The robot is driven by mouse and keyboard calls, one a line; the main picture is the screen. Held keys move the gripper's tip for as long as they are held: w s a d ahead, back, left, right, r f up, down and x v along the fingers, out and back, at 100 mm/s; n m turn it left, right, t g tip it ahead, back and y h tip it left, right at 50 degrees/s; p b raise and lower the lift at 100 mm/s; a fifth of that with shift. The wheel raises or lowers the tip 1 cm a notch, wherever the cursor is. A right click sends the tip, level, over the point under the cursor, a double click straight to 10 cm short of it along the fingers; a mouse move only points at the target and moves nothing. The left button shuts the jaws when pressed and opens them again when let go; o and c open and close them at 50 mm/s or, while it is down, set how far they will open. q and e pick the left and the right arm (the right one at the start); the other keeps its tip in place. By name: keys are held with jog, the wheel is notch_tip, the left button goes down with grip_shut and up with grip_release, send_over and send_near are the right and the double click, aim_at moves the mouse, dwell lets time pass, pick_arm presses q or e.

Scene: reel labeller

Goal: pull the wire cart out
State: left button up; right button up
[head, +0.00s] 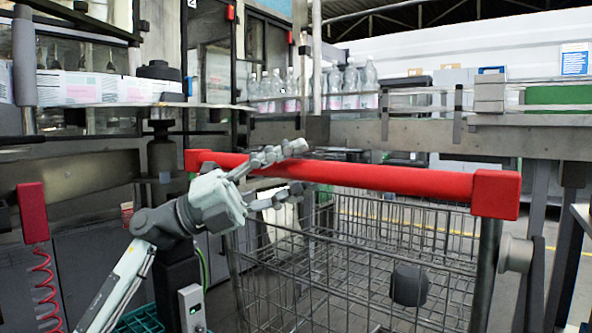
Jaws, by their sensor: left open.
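The wire cart (355,285) stands in front of me, with its grey mesh basket below a thick red handle bar (400,178). The handle runs across the view from left to right and ends in a red block at the right. My left gripper (303,167) comes in from the lower left and is open. One finger lies across the front of the red handle's left half, and the other is just below the bar. I cannot tell whether the fingers touch the handle. My right gripper is not in view.
A conveyor (440,133) with several clear bottles (350,85) runs behind and above the cart. A machine frame stands at the left, with a red block (33,212) and coiled red cable. A metal post with a round knob (514,254) is close at the cart's right.

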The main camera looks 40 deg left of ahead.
pick_arm(q)
jog(key=v, duration=1.2)
